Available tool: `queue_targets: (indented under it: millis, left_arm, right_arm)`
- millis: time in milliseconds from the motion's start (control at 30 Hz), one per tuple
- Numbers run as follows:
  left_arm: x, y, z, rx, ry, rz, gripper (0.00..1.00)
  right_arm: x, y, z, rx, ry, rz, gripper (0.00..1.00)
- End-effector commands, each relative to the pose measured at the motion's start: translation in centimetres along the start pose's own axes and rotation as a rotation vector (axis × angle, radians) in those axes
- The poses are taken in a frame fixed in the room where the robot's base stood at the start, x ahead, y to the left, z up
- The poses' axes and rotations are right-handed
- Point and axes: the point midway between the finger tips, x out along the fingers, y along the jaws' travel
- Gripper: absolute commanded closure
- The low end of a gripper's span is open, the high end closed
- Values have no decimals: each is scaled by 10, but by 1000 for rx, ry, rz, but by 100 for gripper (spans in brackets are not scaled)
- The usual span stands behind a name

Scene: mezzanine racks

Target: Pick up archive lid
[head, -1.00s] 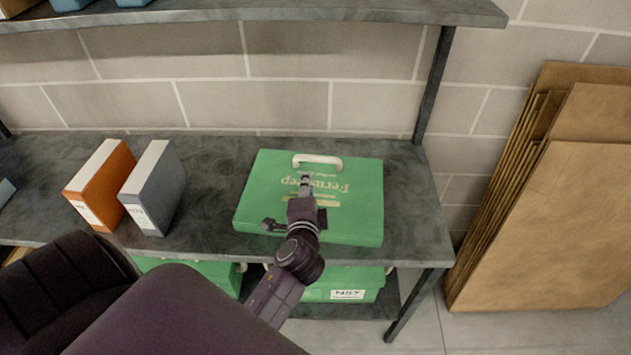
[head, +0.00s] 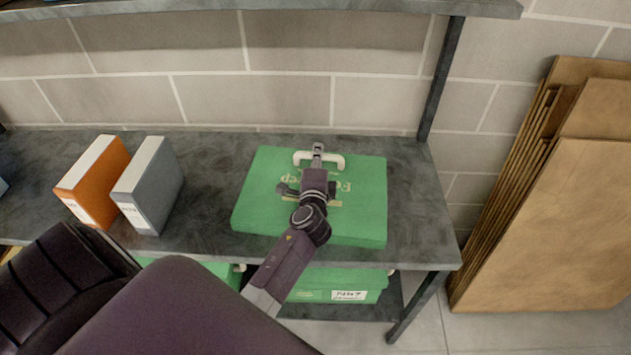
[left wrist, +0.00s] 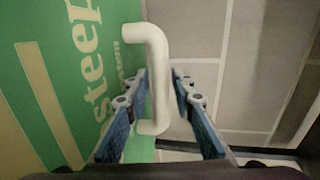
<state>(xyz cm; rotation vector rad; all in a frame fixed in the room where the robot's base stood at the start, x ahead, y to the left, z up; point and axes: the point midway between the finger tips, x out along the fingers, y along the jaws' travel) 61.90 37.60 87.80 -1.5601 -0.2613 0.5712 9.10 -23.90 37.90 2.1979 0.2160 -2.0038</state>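The archive lid (head: 350,225) is a flat green slab with pale lettering and a white loop handle (head: 335,161) near its far edge. It lies on the dark grey shelf (head: 412,215). My left gripper (head: 318,153) reaches over the lid, with its fingertips at the handle. In the left wrist view the blue-sided fingers (left wrist: 160,95) are apart, one on each side of the white handle (left wrist: 157,75), with small gaps showing. The arm hides part of the lid's lettering. My right gripper is not in view.
An orange binder (head: 95,182) and a grey binder (head: 150,188) stand left of the lid. More green boxes (head: 340,285) sit on the level below. An upper shelf (head: 250,8) overhangs at the back. Flattened cardboard (head: 550,210) leans on the wall at right.

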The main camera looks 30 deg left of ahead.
Motion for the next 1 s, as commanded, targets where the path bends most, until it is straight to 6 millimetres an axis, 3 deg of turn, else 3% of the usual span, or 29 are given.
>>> queue_targets:
  millis: [267, 500, 1000]
  left_arm:
    - [3, 0, 0, -1, 1, 0, 77]
    - [2, 0, 0, -1, 1, 0, 100]
    - [1, -10, 0, -2, 0, -2, 100]
  right_arm:
    - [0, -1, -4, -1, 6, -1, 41]
    - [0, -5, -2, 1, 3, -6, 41]
    - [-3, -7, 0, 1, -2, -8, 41]
